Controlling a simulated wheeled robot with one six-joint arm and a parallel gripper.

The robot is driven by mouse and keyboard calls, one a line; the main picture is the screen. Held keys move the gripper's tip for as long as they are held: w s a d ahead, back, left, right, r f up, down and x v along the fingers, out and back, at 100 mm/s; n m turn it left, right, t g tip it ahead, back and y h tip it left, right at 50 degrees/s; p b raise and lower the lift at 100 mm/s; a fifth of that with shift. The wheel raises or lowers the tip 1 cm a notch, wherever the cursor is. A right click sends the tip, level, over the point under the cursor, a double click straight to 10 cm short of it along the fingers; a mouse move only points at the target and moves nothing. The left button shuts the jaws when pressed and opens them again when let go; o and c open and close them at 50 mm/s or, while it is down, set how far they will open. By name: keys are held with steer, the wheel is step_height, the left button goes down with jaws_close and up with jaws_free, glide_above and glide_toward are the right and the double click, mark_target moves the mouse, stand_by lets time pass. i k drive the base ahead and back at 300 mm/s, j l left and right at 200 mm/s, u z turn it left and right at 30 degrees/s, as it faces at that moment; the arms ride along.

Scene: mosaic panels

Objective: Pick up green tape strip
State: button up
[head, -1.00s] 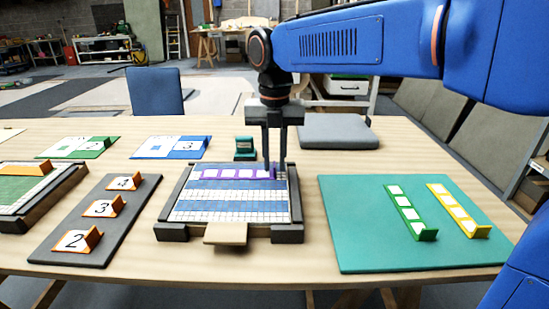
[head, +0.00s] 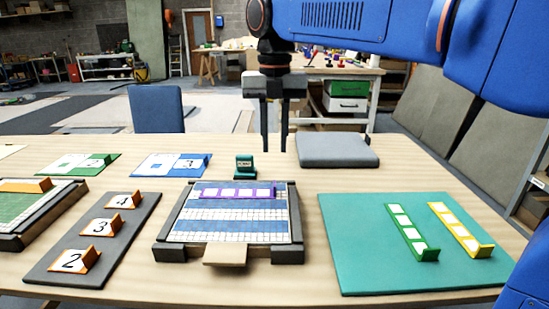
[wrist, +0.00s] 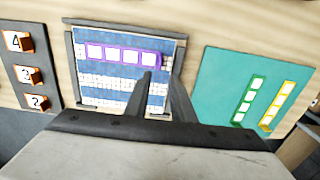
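The green tape strip (head: 411,231), with several white squares and a raised green end tab, lies on the teal mat (head: 355,272) at the right of the table. It also shows in the wrist view (wrist: 248,101). A yellow strip (head: 459,228) lies to its right on the same mat. My gripper (head: 275,150) is raised above the far part of the table, behind the mosaic panel and left of the green strip. Its two fingers are apart with nothing between them. The purple strip (head: 236,192) lies on the mosaic panel, apart from the fingers.
The framed mosaic panel (head: 230,224) stands mid-table, with a small teal stamp-like block (head: 245,166) behind it. A dark board (head: 92,243) with numbered orange holders is at the left. A grey pad (head: 337,150) lies at the back right. Bare table separates the panel from the teal mat.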

mark_target(421, 249)
steer(key=k, duration=1)
